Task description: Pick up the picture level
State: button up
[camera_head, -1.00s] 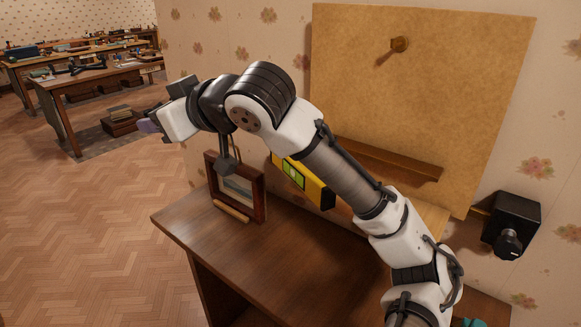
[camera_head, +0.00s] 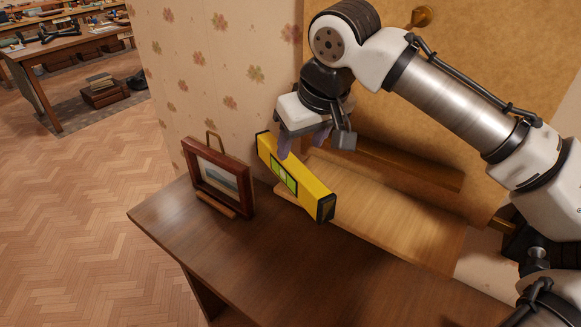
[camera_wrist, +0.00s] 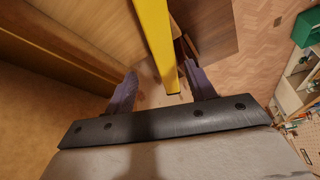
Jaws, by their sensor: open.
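The picture level (camera_head: 312,188) is a yellow bar with black ends and a green vial window, at the back of the dark desk beside the framed picture. Its exact support is unclear. My gripper (camera_head: 303,142) is open, pointing down above the level's far left part, with purple fingers partly hidden by the wrist. In the wrist view the level (camera_wrist: 155,30) runs lengthwise from the top edge, its near end between the two open fingers of my gripper (camera_wrist: 163,87). I cannot tell that either finger touches it.
A small framed picture (camera_head: 222,180) stands left of the level on the dark desk (camera_head: 270,255). A light wooden board (camera_head: 400,215) lies behind the level. A brown ledge (camera_head: 410,167) and a tan panel with a brass knob (camera_head: 421,16) are behind my arm. The front desktop is clear.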

aim_at(291, 161)
jog(key=shift+a+p+x, duration=0.15)
jog(key=shift+p+x, duration=0.3)
jog(key=shift+x, duration=1.3)
jog(key=shift+a+p+x, duration=0.2)
jog(key=shift+p+x, duration=0.2)
jog(key=shift+x, duration=1.4)
jog(key=shift+s+r, duration=0.1)
jog(key=shift+c, duration=0.2)
grip_shut()
